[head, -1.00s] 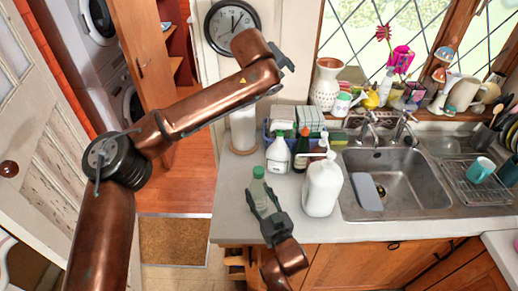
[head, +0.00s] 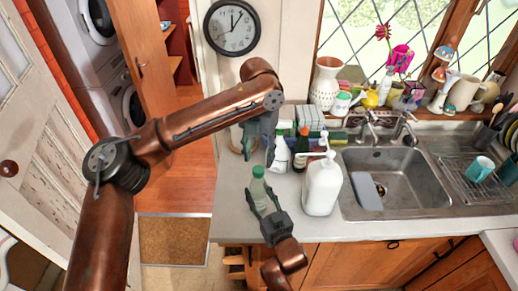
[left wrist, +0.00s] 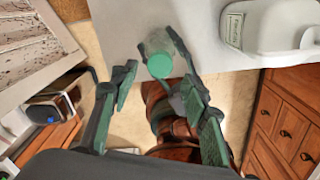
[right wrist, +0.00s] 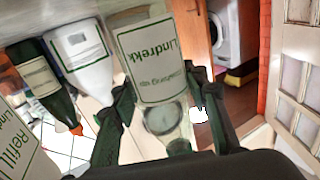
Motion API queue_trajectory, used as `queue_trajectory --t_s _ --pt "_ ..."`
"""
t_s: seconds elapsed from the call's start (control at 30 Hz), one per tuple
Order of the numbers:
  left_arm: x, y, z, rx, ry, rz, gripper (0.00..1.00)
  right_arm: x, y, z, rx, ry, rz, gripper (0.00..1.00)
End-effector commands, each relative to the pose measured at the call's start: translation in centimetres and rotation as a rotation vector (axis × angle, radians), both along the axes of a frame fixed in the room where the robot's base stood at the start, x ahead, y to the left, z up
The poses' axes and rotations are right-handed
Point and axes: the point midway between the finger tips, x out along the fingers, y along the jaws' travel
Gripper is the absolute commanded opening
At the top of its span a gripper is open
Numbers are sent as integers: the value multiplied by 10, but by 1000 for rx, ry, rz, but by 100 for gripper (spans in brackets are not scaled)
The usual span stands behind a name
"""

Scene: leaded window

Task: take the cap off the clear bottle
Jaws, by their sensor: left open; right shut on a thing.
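The clear bottle (head: 262,197) stands upright at the counter's front edge with its green cap (head: 258,171) on top. In the right wrist view the bottle's clear body (right wrist: 165,118) sits between the fingers. My left gripper (head: 259,152) is open and empty, pointing down above the bottle. In the left wrist view the cap (left wrist: 160,65) shows between and beyond the open fingers (left wrist: 157,80), apart from them.
A white pump dispenser (head: 322,187) stands close to the right of the bottle. A white bottle (head: 280,156) and a dark green bottle (head: 301,152) stand behind. The sink (head: 400,180) is farther right. The counter left of the bottle is bare.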

Motion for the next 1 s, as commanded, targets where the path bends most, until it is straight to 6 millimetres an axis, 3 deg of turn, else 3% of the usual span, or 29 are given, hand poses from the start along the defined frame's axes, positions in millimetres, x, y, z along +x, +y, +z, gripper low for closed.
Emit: queue_trajectory --t_s 0.3,0.7,1.0 --pt "1 1 -42 0 -2 4 42 0 0 0 0 0 0 0" --pt "1 0 -50 -1 -3 4 42 0 0 0 0 1 0 0" --pt "1 0 -49 -1 -3 4 22 0 0 0 0 1 0 0"
